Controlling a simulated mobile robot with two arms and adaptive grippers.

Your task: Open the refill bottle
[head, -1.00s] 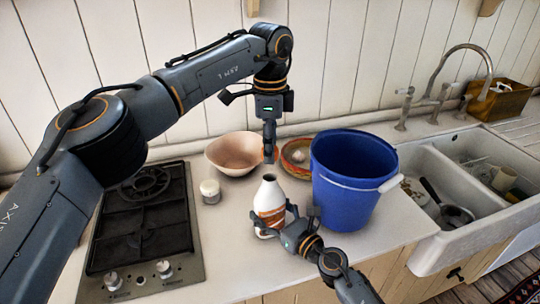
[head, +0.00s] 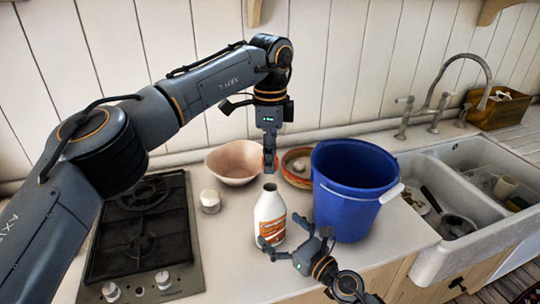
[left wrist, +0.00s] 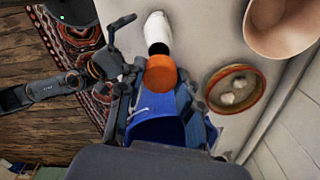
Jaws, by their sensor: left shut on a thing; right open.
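The refill bottle (head: 270,217) is white with an orange label and stands upright on the counter, its dark neck opening uncovered. It also shows in the left wrist view (left wrist: 157,30). My left gripper (head: 270,168) is shut on the orange cap (left wrist: 160,74) and holds it above the bottle, apart from the neck. The fingers hide most of the cap in the head view. My right gripper (head: 288,240) is open at the bottle's front right, fingers spread near its lower side. I cannot tell whether a finger touches it.
A blue bucket (head: 352,190) stands close on the right. A pinkish bowl (head: 233,162) and an orange-rimmed dish (head: 296,168) are behind. A small white jar (head: 210,196) and the stove (head: 140,235) are left. The sink (head: 430,240) is at right.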

